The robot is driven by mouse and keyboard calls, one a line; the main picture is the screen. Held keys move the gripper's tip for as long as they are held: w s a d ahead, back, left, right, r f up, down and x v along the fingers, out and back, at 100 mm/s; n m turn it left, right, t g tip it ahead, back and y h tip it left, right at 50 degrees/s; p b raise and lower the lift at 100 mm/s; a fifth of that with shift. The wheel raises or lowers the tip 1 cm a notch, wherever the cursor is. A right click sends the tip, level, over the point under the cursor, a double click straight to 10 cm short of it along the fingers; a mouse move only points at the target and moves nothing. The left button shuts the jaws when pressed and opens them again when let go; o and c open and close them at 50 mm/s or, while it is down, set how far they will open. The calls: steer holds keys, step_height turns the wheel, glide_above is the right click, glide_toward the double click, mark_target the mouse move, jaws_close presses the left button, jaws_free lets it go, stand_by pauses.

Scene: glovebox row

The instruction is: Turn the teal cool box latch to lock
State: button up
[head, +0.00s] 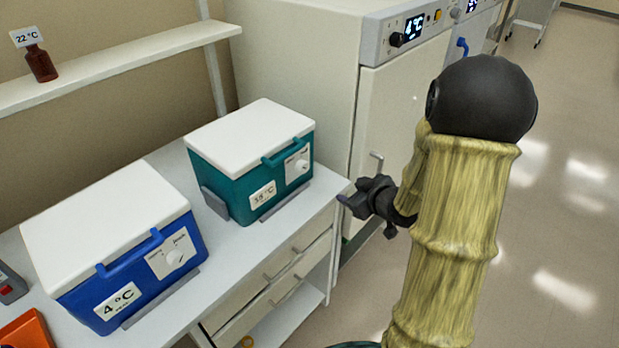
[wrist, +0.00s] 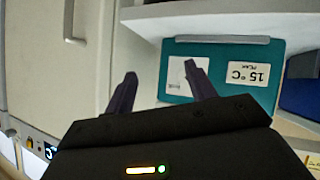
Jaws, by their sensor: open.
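The teal cool box (head: 236,187) stands on the white bench with its white lid closed. Its front carries a label reading 15 °C and a pale panel with a round white latch knob (head: 302,167). In the wrist view the teal box front (wrist: 222,57) appears upside down, and its latch panel (wrist: 178,78) is partly hidden behind a finger. My gripper (head: 364,215) is open and empty, to the right of the box and apart from it. In the wrist view my gripper's two fingers (wrist: 160,83) are spread, pointing toward the box front.
A blue cool box (head: 127,262) labelled 4 °C stands to the left on the same bench. A tall cream cabinet (head: 395,120) stands behind and to the right. A shelf (head: 120,70) with a brown bottle (head: 41,64) is above. Drawers (head: 270,290) are below the bench; floor at right is clear.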

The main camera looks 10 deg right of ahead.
mark_target(305, 169)
steer(key=s+n+t+y+b, duration=0.1)
steer(key=y, duration=0.1)
steer(key=s+n+t+y+b, duration=0.1)
steer(key=y, duration=0.2)
steer(key=d+f+n+t+y+b, duration=0.1)
steer(key=y, duration=0.2)
steer(key=shift+s+d+n, duration=0.1)
steer(key=shift+s+n, duration=0.2)
steer(key=shift+s, duration=0.1)
steer(key=shift+w+f, duration=0.1)
steer(key=shift+w, duration=0.05)
steer(key=p+x, duration=0.2)
steer(key=x, duration=1.5)
steer(key=shift+w+p, duration=0.1)
steer(key=shift+p, duration=0.2)
steer(key=c, duration=1)
